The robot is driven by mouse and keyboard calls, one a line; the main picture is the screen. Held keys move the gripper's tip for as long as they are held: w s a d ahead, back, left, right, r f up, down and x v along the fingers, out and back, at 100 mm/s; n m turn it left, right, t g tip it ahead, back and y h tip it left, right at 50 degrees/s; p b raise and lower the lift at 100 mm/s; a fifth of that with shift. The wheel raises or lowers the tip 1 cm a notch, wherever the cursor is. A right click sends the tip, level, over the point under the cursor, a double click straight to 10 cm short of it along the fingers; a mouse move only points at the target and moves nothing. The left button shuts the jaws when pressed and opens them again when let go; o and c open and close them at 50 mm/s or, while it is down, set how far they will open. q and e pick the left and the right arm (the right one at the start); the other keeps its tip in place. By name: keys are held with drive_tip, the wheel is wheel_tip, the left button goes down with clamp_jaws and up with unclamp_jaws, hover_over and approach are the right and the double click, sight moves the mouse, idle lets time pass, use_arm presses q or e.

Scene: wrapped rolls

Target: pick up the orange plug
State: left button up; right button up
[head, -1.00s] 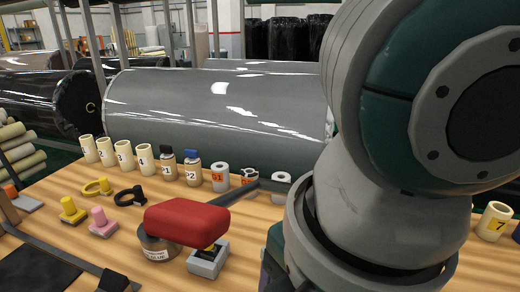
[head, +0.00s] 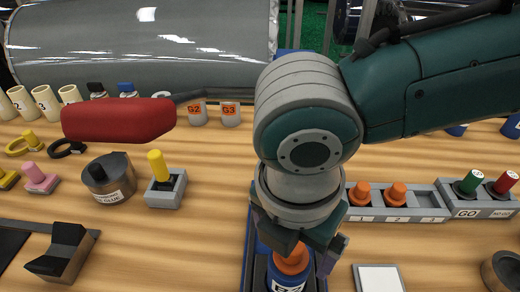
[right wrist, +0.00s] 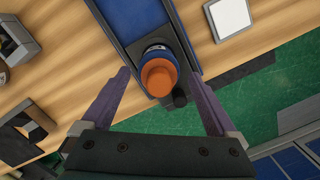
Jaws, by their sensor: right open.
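An orange plug (head: 291,264) sits on top of a blue labelled container (head: 288,284) near the bottom of the head view. In the right wrist view the orange plug (right wrist: 159,77) lies between the two purple fingers. My right gripper (head: 303,248) is open just above the plug, with its fingers apart on either side. The wrist view shows gaps between the plug and both fingers, so I see no contact. Two more orange plugs, one (head: 360,192) and another (head: 396,193), stand in a grey numbered rack (head: 432,203). My left gripper is not in view.
The blue container stands in a blue tray (head: 259,230). A white square (head: 378,278) lies to its right. A grey block with a yellow peg (head: 158,168) and a round pot (head: 108,178) stand left. A red handle (head: 118,119) crosses the upper left.

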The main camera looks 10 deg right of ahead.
drive_tip(key=shift+f, duration=0.15)
drive_tip(key=c, duration=1.4)
drive_tip(key=shift+c, duration=0.3)
